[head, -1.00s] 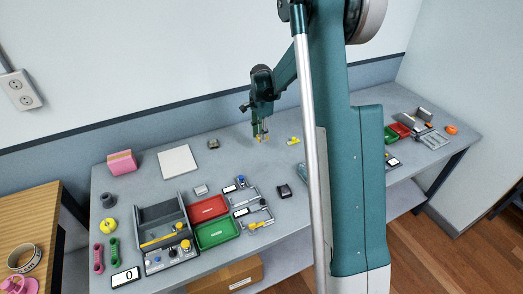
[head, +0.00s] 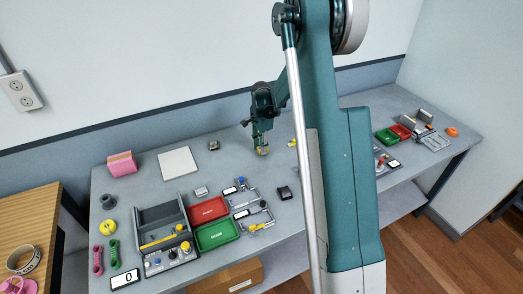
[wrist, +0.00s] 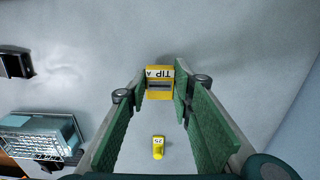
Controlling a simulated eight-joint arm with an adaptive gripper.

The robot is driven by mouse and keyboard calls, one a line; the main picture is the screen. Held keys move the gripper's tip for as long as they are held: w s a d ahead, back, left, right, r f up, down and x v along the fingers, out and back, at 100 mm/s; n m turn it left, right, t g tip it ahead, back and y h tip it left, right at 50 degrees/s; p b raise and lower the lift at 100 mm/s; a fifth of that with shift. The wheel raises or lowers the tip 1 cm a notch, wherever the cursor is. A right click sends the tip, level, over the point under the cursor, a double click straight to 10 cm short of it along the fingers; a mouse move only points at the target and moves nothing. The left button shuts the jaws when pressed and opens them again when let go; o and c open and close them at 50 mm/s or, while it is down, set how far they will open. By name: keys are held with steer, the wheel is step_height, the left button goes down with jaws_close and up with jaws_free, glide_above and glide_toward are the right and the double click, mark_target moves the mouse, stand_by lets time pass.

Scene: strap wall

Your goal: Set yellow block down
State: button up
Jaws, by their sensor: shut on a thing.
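My gripper (head: 262,152) is over the back middle of the grey table. In the wrist view its green-padded fingers (wrist: 160,93) are shut on a yellow block (wrist: 160,92) with a white label reading "TIP A". The block also shows as a small yellow patch at the fingertips in the head view (head: 264,149). Whether it touches the table is hard to tell. A smaller yellow piece marked "25" (wrist: 158,148) shows between the fingers in the wrist view, apart from the block.
A dark small box (head: 284,193) lies on the table in front of my gripper. Red (head: 208,211) and green (head: 216,234) trays stand to the front left. A white board (head: 179,163) lies at the back left. The table around my gripper is mostly clear.

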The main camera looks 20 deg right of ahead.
steer(key=shift+f, duration=0.9)
steer(key=shift+f, duration=0.2)
steer(key=o, duration=1.1)
steer(key=shift+c, duration=0.2)
steer(key=shift+r, duration=0.2)
step_height(320, 180, up, 12)
